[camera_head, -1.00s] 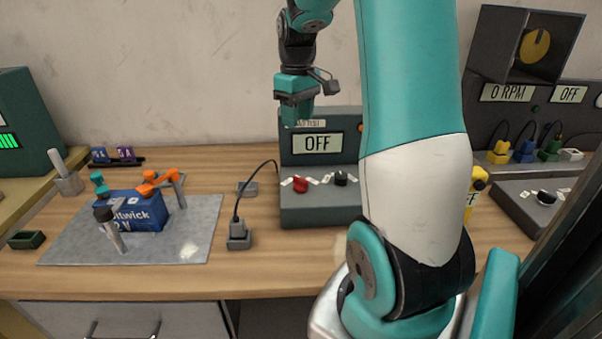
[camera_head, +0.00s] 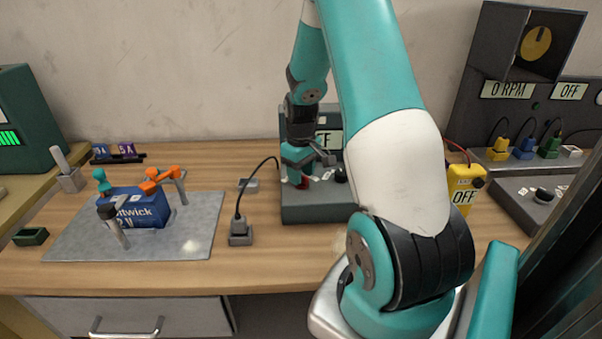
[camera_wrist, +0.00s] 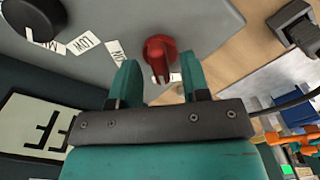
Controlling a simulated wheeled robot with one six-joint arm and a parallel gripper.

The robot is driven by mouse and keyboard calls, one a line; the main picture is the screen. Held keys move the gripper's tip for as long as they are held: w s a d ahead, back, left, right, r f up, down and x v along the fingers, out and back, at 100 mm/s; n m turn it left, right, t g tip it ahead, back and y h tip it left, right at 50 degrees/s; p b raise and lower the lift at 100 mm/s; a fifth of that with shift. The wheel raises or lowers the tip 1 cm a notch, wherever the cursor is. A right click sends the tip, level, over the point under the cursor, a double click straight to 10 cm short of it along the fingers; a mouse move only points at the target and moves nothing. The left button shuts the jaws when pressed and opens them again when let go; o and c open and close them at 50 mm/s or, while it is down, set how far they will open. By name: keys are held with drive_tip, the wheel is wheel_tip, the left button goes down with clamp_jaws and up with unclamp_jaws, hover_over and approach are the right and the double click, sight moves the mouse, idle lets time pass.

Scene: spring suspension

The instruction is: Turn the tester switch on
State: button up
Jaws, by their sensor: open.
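The tester is a dark grey-green box (camera_head: 318,211) on the bench, with an upright display reading OFF that my arm partly hides. It carries a red rotary knob (camera_wrist: 159,52) and a black knob (camera_head: 341,175) on its sloped top. My gripper (camera_wrist: 160,78) is open, with the red knob between and just beyond its two teal fingertips in the wrist view; I cannot tell whether they touch it. In the head view my gripper (camera_head: 298,181) is low over the red knob and mostly hides it. White labels (camera_wrist: 82,43), including LOW, lie around the knobs.
A yellow meter (camera_head: 464,190) reading OFF stands right of the tester. A grey plug block (camera_head: 240,233) with a black cable is to the left, beside a metal plate (camera_head: 190,240) bearing a blue battery (camera_head: 140,210). A motor panel reading 0 RPM (camera_head: 507,90) stands far right.

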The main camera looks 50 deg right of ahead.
drive_tip(key=shift+f, duration=0.4)
clamp_jaws()
